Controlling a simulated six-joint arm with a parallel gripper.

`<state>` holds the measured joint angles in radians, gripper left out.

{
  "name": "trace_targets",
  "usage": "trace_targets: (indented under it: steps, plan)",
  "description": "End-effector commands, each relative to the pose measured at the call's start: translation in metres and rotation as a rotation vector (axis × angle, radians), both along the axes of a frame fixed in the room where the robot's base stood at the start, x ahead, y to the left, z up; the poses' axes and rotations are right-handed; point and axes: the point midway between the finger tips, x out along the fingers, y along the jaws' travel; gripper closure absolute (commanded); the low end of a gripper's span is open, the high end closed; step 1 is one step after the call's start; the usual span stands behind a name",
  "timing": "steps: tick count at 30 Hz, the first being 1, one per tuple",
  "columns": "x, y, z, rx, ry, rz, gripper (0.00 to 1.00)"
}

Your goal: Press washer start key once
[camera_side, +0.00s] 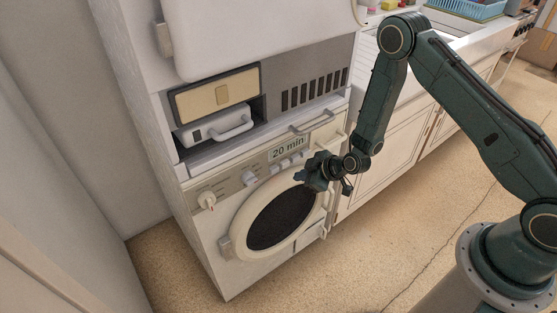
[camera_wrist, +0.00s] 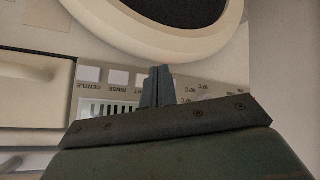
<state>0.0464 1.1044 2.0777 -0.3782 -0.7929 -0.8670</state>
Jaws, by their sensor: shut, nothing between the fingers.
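The white washer (camera_side: 222,235) stands under a cabinet, its round door (camera_side: 236,228) closed. Its control panel has a display (camera_side: 287,148) reading "20 min" and a few small keys (camera_side: 284,163) below it. My gripper (camera_side: 312,178) is shut and empty in front of the panel's right part, by the door's upper rim. In the wrist view the panel is upside down, with pale square keys (camera_wrist: 118,77) left of my shut fingertips (camera_wrist: 160,72). My fingers hide part of the panel.
A dial (camera_side: 206,200) and a smaller knob (camera_side: 249,179) sit left on the panel. A bar handle (camera_side: 312,122) juts out above it. An open niche above holds a white drawer-like box (camera_side: 215,125). The floor in front (camera_side: 365,255) is clear.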

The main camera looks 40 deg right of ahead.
Motion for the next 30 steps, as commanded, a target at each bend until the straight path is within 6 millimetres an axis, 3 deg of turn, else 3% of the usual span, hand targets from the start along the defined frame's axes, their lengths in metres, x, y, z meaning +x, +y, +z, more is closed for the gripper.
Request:
trace_targets:
  steps: [10, 30]
  plan:
    - [-0.021, 0.000, 0.000, 0.000, 0.000, 0.000, 1.00]
    - [-0.023, 0.000, 0.000, 0.000, 0.000, 0.000, 1.00]
